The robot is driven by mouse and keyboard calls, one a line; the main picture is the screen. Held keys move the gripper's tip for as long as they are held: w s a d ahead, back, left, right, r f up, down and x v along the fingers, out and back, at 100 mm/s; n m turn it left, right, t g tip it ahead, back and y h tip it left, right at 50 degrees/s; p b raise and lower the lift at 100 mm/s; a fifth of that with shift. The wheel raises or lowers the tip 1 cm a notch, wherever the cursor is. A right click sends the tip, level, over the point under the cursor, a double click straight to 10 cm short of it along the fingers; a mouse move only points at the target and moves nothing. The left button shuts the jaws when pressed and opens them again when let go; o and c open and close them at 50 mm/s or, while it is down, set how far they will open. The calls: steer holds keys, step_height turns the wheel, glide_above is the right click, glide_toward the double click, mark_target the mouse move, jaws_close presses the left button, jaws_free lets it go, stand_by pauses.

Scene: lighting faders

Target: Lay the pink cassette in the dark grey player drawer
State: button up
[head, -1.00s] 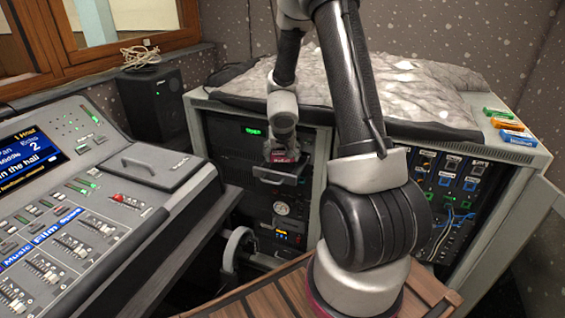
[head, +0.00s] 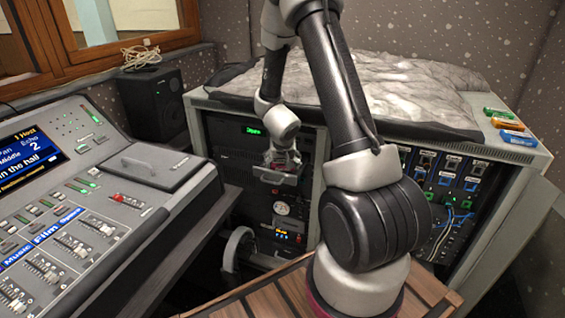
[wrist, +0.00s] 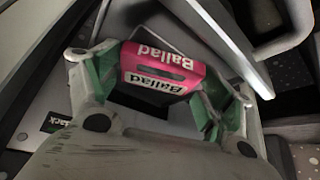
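The pink cassette (wrist: 158,70), with "Ballad" on its label and edge, is between the green-padded fingers of my gripper (wrist: 155,85). The pads meet its two ends, so my gripper looks shut on it. The dark grey drawer (head: 278,177) stands pulled out from the rack. In the wrist view its front panel (wrist: 217,38) lies just beyond the cassette. In the head view my gripper (head: 283,160) is at the drawer, pointing down, and mostly hides the cassette. I cannot tell whether the cassette touches the drawer floor.
The drawer's metal handle (wrist: 287,28) sticks out from its front. The rack (head: 232,160) holds other units above and below. The mixing console (head: 110,210) stands at the left. Green, orange and blue cassettes (head: 507,124) lie on the cabinet top at the right.

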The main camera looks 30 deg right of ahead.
steer(key=shift+o, duration=0.8)
steer(key=shift+r, duration=0.15)
